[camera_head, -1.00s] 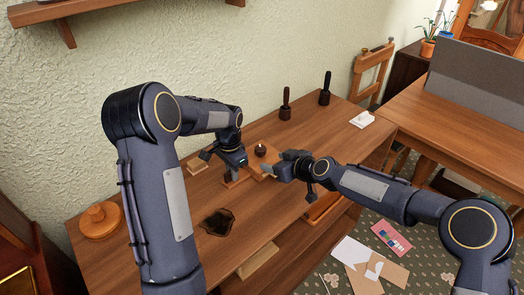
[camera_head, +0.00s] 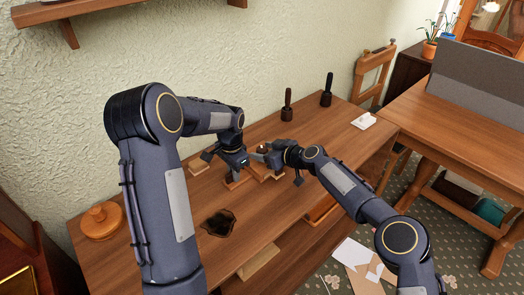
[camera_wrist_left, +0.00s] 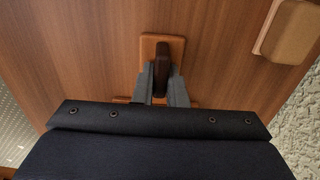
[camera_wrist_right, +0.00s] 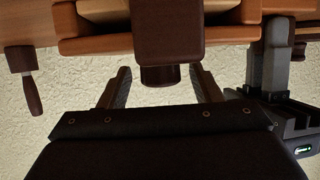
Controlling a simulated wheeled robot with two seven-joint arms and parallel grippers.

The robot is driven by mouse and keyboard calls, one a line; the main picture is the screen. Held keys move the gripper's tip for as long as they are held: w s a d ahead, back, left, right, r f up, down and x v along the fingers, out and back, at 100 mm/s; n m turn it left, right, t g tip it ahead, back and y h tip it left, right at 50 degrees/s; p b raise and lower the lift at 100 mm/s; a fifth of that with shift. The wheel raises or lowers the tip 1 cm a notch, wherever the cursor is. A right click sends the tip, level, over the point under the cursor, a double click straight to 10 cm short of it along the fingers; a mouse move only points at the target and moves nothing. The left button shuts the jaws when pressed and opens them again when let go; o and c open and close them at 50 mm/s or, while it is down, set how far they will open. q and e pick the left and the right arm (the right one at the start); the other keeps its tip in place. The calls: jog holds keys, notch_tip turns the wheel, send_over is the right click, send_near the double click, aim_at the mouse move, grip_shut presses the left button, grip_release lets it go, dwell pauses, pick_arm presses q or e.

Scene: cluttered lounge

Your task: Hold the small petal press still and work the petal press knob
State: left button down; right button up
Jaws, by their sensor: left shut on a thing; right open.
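The small wooden petal press (camera_head: 272,173) stands on the workbench, mostly hidden by my grippers in the head view. Its dark round knob (camera_head: 262,147) shows at the top. My left gripper (camera_head: 234,177) is shut on a dark brown upright part (camera_wrist_left: 162,62) rising from an orange-brown wooden base (camera_wrist_left: 149,42). My right gripper (camera_head: 264,154) is beside the knob. In the right wrist view its fingers (camera_wrist_right: 162,88) are open, with a dark knob-like end (camera_wrist_right: 160,76) between them near the tips. I see gaps on both sides.
The textured wall is close behind.

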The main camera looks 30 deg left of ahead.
jog(key=shift+w+a+f, duration=0.1)
jog(key=shift+a+f, duration=0.15)
jog(key=shift+a, duration=0.3)
jog(key=c, duration=1)
jog(key=shift+t, duration=0.3)
jog(key=shift+s+a+m+t+h, duration=0.1)
jog(key=shift+s+m+t+h, duration=0.15)
jog(key=shift+m+t+h, duration=0.7)
jog(key=shift+s+f+m+t+h, duration=0.1)
jog(key=shift+f+m+t+h, duration=0.15)
jog(key=shift+m+t, duration=0.55)
jog(key=shift+f+m+t+h, duration=0.15)
jog(key=shift+m+t+h, duration=0.05)
jog(key=shift+m+t, duration=0.75)
jog(key=shift+r, duration=0.1)
